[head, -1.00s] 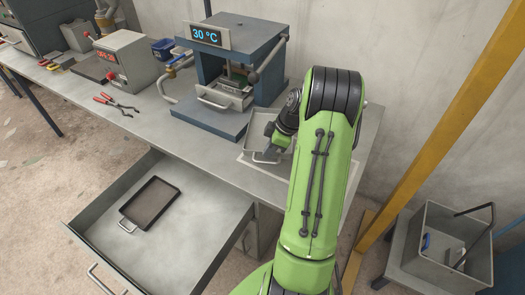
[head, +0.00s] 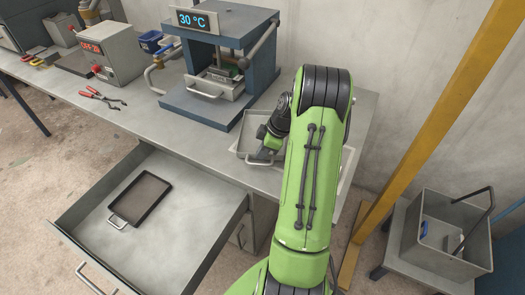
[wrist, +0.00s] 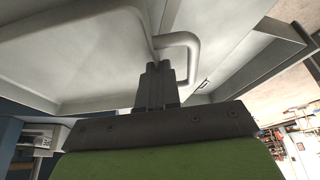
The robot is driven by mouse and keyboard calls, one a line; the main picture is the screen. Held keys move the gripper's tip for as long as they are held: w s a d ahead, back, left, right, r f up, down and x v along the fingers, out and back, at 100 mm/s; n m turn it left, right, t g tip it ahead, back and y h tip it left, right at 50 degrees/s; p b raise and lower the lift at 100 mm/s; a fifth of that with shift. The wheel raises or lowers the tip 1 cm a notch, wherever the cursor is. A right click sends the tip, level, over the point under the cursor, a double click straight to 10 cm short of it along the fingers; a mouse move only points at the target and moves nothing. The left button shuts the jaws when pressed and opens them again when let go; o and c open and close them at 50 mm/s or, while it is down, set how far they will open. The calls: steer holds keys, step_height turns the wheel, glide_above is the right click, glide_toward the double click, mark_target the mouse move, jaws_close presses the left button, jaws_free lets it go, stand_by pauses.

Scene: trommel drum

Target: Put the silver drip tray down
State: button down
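The silver drip tray (head: 248,146) is at the right end of the workbench in the head view, partly hidden behind my arm. My gripper (head: 266,153) is at its near side. In the wrist view the closed fingers of my gripper (wrist: 158,72) are at the tray's bent bar handle (wrist: 188,48), and the pale underside of the silver drip tray (wrist: 85,50) fills the upper left. The fingers appear shut on the handle. I cannot tell whether the tray touches the bench.
A blue press (head: 222,55) showing 30 °C stands left of the tray. An open drawer (head: 185,225) below holds a dark tray (head: 140,200). Red pliers (head: 102,98) lie on the bench (head: 145,115). A yellow post (head: 440,120) and a grey bin (head: 445,235) stand at right.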

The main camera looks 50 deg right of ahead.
steer(key=shift+f+b, duration=0.45)
steer(key=shift+f, duration=0.1)
steer(key=c, duration=1.3)
jaws_free()
steer(key=shift+o, duration=0.2)
steer(key=shift+r, duration=0.15)
steer(key=p+v, duration=0.4)
steer(key=v, duration=1.1)
steer(key=shift+r, duration=0.3)
steer(key=shift+a, duration=0.1)
